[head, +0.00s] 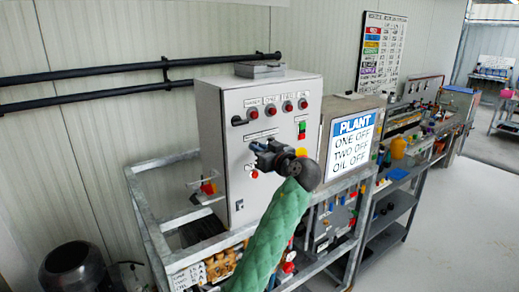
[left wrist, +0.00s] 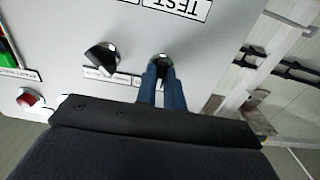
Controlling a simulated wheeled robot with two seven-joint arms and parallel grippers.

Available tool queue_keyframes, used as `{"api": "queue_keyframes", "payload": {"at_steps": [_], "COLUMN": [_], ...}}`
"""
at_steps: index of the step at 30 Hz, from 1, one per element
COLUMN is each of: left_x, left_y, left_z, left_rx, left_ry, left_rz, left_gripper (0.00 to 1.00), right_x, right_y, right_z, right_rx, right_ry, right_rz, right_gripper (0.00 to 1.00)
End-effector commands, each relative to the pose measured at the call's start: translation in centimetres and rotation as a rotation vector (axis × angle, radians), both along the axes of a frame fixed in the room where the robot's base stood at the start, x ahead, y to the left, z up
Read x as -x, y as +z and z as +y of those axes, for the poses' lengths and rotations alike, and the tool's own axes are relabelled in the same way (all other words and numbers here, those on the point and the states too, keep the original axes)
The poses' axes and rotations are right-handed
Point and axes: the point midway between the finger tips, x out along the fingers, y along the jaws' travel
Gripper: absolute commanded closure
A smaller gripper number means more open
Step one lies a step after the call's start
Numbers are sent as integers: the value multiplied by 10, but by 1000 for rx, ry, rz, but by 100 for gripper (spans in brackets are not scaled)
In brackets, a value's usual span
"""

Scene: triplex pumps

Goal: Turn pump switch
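The grey control cabinet (head: 225,140) stands on a metal frame and carries several buttons and switches. My left gripper (head: 258,150) is at its front face, below the row of red buttons, and hides part of the panel. In the left wrist view the panel is upside down. There, a black rotary switch (left wrist: 102,57) is left of my fingers and apart from them. My blue fingers (left wrist: 160,68) are close together at a second switch knob (left wrist: 161,58) with a silver ring, mostly hidden between the fingertips. My right gripper is not in view.
A lit PLANT sign (head: 352,143) reads one off, two off, oil off. A red button (left wrist: 30,98) and a green button (left wrist: 7,50) are on the panel. A workbench (head: 410,150) stretches back at right. The floor at right is clear.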

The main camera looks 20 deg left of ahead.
Motion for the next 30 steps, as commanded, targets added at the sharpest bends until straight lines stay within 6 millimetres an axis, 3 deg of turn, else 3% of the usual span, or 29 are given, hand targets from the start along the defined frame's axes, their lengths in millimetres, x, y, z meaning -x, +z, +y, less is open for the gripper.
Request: {"api": "queue_keyframes", "payload": {"at_steps": [14,25,30], "left_x": [0,-1,-2], "left_y": [-1,0,1], "left_z": [0,-1,-1], "left_rx": [-60,-242,-327], "left_ry": [0,0,0], "left_rz": [75,310,417], "left_gripper": [100,100,100], "right_x": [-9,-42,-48], "right_y": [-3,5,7], "right_z": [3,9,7], "right_rx": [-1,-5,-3], "right_ry": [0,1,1], "right_rz": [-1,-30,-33], "right_gripper": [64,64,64]}}
